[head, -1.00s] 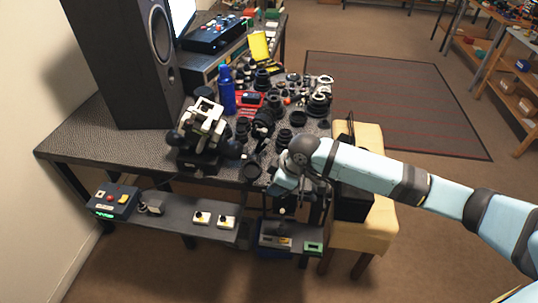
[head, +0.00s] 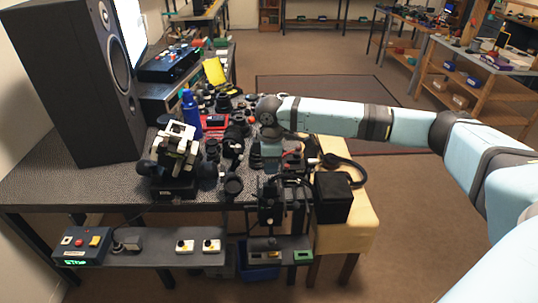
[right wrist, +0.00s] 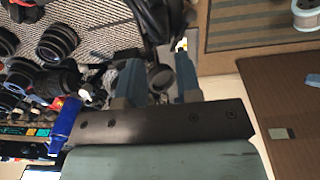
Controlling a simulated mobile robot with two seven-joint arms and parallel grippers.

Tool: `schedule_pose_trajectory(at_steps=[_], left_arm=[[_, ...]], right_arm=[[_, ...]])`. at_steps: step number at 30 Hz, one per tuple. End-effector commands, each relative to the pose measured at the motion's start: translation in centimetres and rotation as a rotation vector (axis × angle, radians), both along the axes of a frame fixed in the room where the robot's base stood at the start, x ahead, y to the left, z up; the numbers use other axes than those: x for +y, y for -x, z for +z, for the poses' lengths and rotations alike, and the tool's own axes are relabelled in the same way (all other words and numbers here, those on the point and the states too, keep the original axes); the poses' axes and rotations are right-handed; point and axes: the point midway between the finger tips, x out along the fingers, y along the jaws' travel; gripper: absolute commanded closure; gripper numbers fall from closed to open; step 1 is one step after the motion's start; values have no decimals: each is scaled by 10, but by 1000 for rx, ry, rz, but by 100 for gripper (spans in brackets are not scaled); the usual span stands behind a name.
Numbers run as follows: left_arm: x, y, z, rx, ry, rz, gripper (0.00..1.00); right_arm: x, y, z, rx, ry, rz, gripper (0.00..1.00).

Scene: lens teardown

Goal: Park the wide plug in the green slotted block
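A small green block (head: 303,256) sits at the right end of the low shelf under the table; its slot is too small to make out. I cannot pick out the wide plug with certainty. My right gripper (head: 268,165) points down by the right front part of the table. In the right wrist view its two blue-grey fingers (right wrist: 159,82) stand apart. A dark round part shows between them, seemingly beyond them and not gripped. My left gripper is out of view.
Black lens parts (head: 232,185) crowd the table near a blue bottle (head: 191,113). A tall speaker (head: 75,75) stands at left. A black box (head: 333,197) and headphones (head: 345,167) rest at right. The low shelf (head: 150,252) has bare room between its small boxes.

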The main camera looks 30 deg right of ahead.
Motion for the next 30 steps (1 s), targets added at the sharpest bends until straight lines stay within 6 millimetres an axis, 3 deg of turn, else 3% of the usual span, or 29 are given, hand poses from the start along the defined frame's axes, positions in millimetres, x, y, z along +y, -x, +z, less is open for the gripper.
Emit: schedule_pose_trajectory(at_steps=[9,15,28,30], left_arm=[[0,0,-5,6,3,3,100],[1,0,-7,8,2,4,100],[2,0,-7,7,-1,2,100],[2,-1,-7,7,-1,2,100]], right_arm=[[0,0,-64,1,0,0,68],[1,0,-89,-1,0,0,68],[0,0,-98,-2,0,0,68],[0,0,-98,-2,0,0,82]])
